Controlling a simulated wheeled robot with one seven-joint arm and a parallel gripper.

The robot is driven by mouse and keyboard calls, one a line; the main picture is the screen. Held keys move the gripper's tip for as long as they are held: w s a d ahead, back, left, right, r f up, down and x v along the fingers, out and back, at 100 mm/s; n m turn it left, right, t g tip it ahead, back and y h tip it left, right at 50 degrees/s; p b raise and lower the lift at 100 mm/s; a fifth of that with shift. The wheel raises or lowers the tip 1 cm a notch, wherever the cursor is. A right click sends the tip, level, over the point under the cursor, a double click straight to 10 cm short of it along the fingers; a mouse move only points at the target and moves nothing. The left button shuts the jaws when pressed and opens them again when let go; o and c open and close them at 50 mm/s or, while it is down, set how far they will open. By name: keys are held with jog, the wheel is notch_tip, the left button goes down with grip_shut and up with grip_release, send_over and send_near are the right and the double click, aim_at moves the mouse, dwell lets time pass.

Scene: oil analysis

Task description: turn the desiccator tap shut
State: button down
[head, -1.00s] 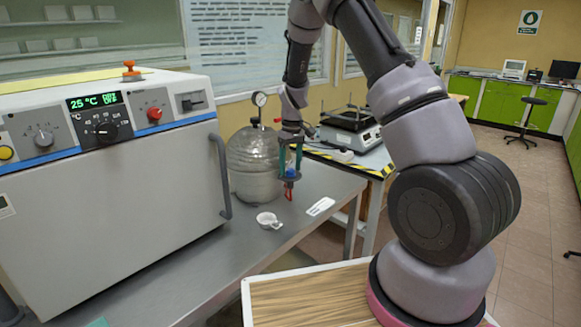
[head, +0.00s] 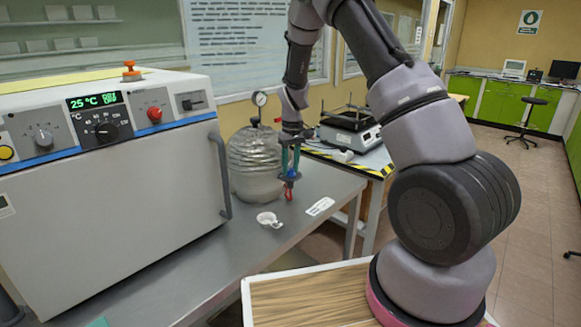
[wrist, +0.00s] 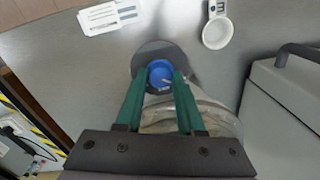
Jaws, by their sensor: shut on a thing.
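The glass desiccator (head: 253,165) stands on the grey bench, right of the oven, with a round gauge on top. In the wrist view its clear body (wrist: 195,115) shows below and behind my fingers. The tap's blue knob (wrist: 160,74) sits over a dark round disc in the wrist view. My gripper (head: 290,176) points down at the desiccator's right side. Its two green fingers are shut on the blue knob, one on each side. A small red part (head: 289,193) shows just below the fingertips in the head view.
A white oven (head: 110,180) with a grey door handle fills the left. A small white scoop (head: 268,219) and a white label card (head: 319,206) lie on the bench near the tap. A hotplate-like instrument (head: 350,132) stands on the table behind.

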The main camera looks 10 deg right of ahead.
aim_at(292, 170)
jog(key=m, duration=1)
jog(key=shift+m+t, duration=0.3)
jog(key=shift+m, duration=0.1)
dwell(0.4)
jog(key=c, duration=0.5)
grip_release()
jog(key=shift+r, duration=0.1)
jog(key=r, duration=1)
jog(key=shift+s+d+r, duration=0.2)
jog(key=shift+d+r, duration=0.05)
jog(key=shift+r, duration=0.05)
